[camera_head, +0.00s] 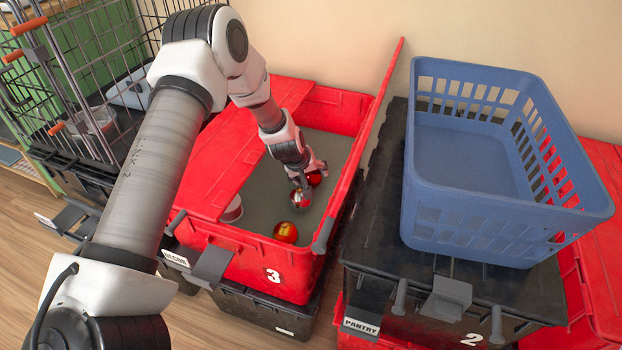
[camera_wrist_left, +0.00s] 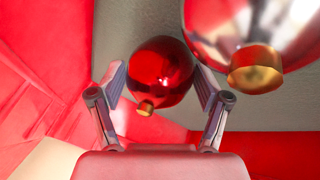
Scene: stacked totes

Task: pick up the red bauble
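The shiny red bauble (camera_wrist_left: 160,78) with a gold cap lies between the spread fingers of my left gripper (camera_wrist_left: 160,88) in the left wrist view. Slim gaps seem to show on both sides of it. In the head view my left gripper (camera_head: 308,172) reaches down into the open red tote (camera_head: 265,265) marked 3, and a red bauble (camera_head: 316,178) shows partly hidden at its fingers. A silver bauble (camera_head: 300,199) sits just in front of it. It is large at the upper right of the left wrist view (camera_wrist_left: 222,30). My right gripper is not in view.
A red bauble with gold (camera_head: 286,232) lies near the tote's front wall. A white round item (camera_head: 232,210) sits by the flap (camera_head: 215,160). A blue basket (camera_head: 465,205) stands on the black tote at right. A wire cage (camera_head: 75,90) stands at left.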

